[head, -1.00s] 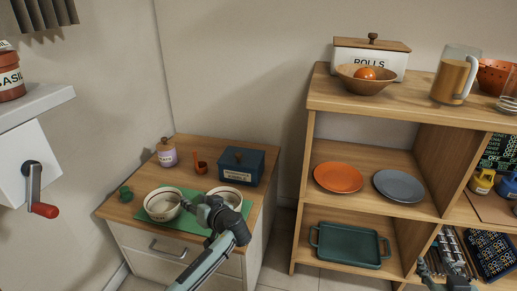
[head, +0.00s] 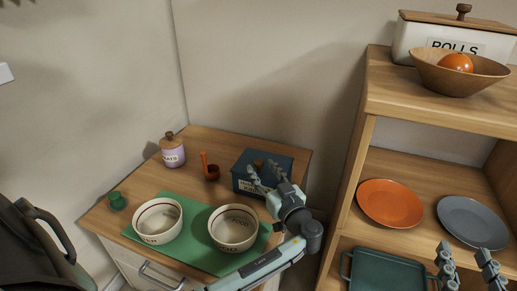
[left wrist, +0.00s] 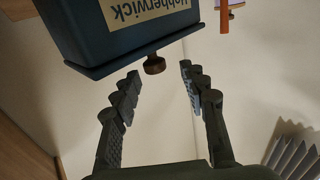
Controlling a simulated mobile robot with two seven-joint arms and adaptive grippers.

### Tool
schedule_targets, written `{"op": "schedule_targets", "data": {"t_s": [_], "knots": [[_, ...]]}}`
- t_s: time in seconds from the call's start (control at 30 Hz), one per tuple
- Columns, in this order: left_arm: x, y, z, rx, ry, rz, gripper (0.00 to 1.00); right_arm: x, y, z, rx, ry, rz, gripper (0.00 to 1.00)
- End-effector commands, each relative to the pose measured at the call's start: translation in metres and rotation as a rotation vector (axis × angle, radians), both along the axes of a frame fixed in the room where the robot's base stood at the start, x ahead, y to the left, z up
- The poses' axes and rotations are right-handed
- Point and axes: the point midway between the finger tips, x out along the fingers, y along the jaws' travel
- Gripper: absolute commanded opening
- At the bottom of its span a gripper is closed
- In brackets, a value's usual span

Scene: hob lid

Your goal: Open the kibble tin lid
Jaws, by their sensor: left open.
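The kibble tin appears to be the dark blue box (head: 243,185) with a pale label on its front, at the back right of the low cabinet top. Its flat blue lid (left wrist: 110,63) looks closed, with a round wooden knob (left wrist: 154,65) in its middle. The left wrist view shows the tin upside down. My left gripper (head: 266,172) is over the tin, its arm coming from the front. Its fingers (left wrist: 161,72) are open, with the knob between the tips in the picture; I see no contact. My right gripper (head: 465,252) is open and empty at the lower right.
Two pale bowls (head: 157,221) stand on a green mat (head: 205,262) in front of the tin. A lilac jar (head: 172,152), an orange-brown scoop cup (head: 211,173) and a small green object (head: 117,201) are to the left. A wooden shelf unit (head: 352,175) rises close on the right.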

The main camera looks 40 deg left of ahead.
Motion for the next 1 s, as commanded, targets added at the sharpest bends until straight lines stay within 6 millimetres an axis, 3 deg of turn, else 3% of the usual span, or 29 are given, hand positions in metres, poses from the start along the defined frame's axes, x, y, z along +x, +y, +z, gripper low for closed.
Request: {"op": "schedule_targets", "data": {"t_s": [0.23, 0.7, 1.0], "knots": [[0.003, 0.003, -0.002, 0.003, -0.007, -0.005, 0.43, -0.006, 0.001, 0.004, 0.010, 0.000, 0.001, 0.40], [0.037, 0.058, -0.002, 0.003, -0.007, -0.005, 0.43, -0.006, -0.004, -0.006, -0.011, 0.042, -0.008, 0.40], [0.040, 0.063, -0.002, 0.002, -0.007, -0.006, 0.43, -0.005, -0.004, -0.006, -0.012, 0.044, -0.008, 0.40]]}}
